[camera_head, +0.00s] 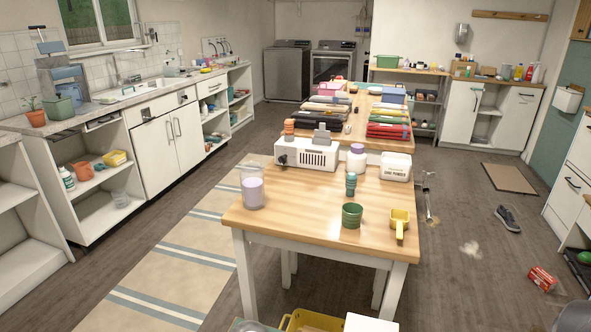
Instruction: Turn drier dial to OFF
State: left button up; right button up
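Two grey laundry machines stand side by side against the far wall. The left one is a plain-fronted machine (286,75), probably the topload washer. The right one (334,48) has a dark door panel in front and is probably the drier. Both are far off and small in the view. A control strip seems to run along the drier's top, but its dial and setting are too small to tell. Neither of my grippers shows in this view.
A wooden table (290,218) with a white device (306,154), cups and jars stands close in front. More tables run behind it towards the machines. Counters line the left. A striped rug (185,260) lies left of the table. A shoe (507,219) and a red box (542,278) lie right.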

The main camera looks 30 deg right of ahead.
aim_at(283, 160)
jog(key=u, duration=0.55)
jog(key=i, duration=2.65)
jog(key=z, duration=1.1)
